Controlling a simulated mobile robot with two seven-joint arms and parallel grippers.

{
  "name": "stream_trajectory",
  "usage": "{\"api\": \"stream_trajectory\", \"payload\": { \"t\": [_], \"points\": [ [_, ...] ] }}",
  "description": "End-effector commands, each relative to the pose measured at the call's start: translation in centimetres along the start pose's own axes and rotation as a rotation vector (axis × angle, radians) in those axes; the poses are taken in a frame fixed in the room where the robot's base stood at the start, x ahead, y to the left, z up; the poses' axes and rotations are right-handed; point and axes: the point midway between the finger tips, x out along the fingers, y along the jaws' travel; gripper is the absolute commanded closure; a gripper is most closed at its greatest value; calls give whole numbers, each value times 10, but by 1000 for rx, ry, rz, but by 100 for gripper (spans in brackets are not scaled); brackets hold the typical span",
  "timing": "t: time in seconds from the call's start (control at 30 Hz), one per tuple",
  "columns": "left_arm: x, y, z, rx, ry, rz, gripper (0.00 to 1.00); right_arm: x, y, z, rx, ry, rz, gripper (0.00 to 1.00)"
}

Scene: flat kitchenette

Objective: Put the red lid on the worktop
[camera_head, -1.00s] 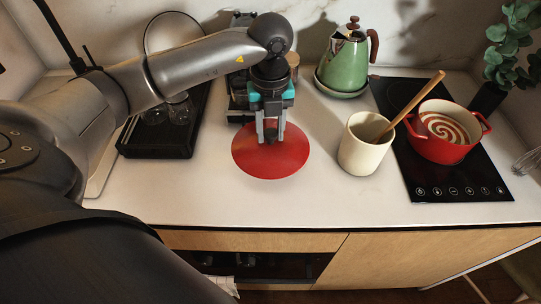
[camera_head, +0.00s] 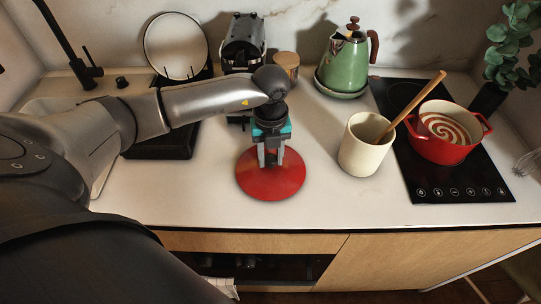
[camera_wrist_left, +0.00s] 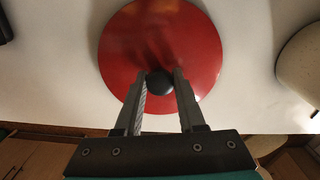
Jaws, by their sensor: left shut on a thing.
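The red lid (camera_head: 271,185) is a round disc, roughly level, over the clear front part of the pale worktop (camera_head: 200,205). Whether it touches the surface or hangs just above it, I cannot tell. My left gripper (camera_head: 270,163) points down from above and is shut on the lid's dark knob. The wrist view shows the knob (camera_wrist_left: 159,83) between the fingertips (camera_wrist_left: 160,77) and the lid (camera_wrist_left: 180,45) spread beyond them. My right gripper is not in view.
A cream crock (camera_head: 362,155) with a wooden utensil stands to the right. A red pot (camera_head: 445,150) sits on the black hob (camera_head: 440,186). A green kettle (camera_head: 345,65), a wooden-lidded jar (camera_head: 287,65) and a coffee machine (camera_head: 243,45) stand behind. The worktop's front edge is close.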

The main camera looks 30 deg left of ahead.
Motion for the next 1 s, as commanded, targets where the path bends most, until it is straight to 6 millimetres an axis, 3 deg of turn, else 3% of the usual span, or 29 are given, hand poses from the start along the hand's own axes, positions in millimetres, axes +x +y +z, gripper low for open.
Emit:
{"api": "stream_trajectory", "payload": {
  "t": [0.03,0.07,0.3,0.67,0.77,1.0],
  "points": [
    [2,0,0,0,-1,-1,100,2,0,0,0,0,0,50],
    [3,0,0,0,0,1,60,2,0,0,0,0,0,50],
    [2,0,0,0,0,1,33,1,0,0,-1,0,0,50],
    [-3,0,0,0,0,0,31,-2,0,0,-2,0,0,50],
    [-16,0,1,0,-2,-2,31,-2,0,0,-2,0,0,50],
    [-69,0,1,1,-4,-3,31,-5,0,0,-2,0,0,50]
  ]
}}
